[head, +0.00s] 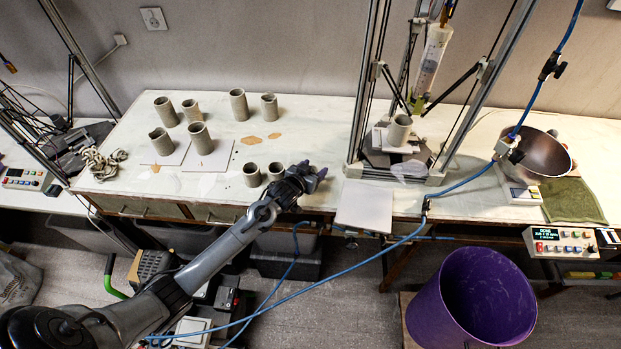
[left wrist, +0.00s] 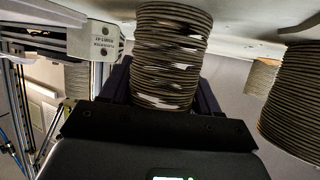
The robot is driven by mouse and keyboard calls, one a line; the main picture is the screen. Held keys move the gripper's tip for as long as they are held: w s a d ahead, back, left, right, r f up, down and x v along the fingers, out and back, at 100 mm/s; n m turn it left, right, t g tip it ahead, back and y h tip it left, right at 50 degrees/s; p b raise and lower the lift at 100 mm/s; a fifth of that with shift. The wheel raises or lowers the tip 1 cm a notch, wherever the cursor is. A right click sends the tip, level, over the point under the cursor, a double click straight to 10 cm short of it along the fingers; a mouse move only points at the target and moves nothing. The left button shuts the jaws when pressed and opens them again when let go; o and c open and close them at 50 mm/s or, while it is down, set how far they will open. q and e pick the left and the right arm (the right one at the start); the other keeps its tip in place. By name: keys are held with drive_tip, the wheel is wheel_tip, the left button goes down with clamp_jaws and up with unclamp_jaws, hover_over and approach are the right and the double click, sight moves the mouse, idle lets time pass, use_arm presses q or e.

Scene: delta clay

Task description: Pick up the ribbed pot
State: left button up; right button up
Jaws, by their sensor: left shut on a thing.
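In the left wrist view, a grey-brown clay pot with fine horizontal ribs and pale patches on its side (left wrist: 172,50) stands between my dark fingers. My left gripper (head: 312,177) is shut on this ribbed pot, near the front edge of the table. In the head view the gripper and wrist hide the held pot, and I cannot tell whether it is clear of the table. A second ribbed pot (left wrist: 295,95) is close on the right of the wrist view, apart from the fingers. My right gripper is not in view.
Two small pots (head: 251,174) (head: 276,171) stand left of my gripper. Several taller pots stand farther back on the white table (head: 330,115). A clay printer with a pot (head: 399,130) on its bed is to the right. A pale square board (head: 358,206) lies at the front edge.

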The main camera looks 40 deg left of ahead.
use_arm(q)
drive_tip(key=shift+r, duration=0.1)
drive_tip(key=shift+r, duration=0.4)
wheel_tip(320, 180, up, 4)
drive_tip(key=shift+d+f, duration=0.15)
drive_tip(key=shift+f, duration=0.1)
drive_tip(key=d+r, duration=0.6)
drive_tip(key=d, duration=0.5)
drive_tip(key=shift+s+d+r, duration=0.15)
drive_tip(key=shift+d+r, duration=0.05)
drive_tip(key=shift+r, duration=0.05)
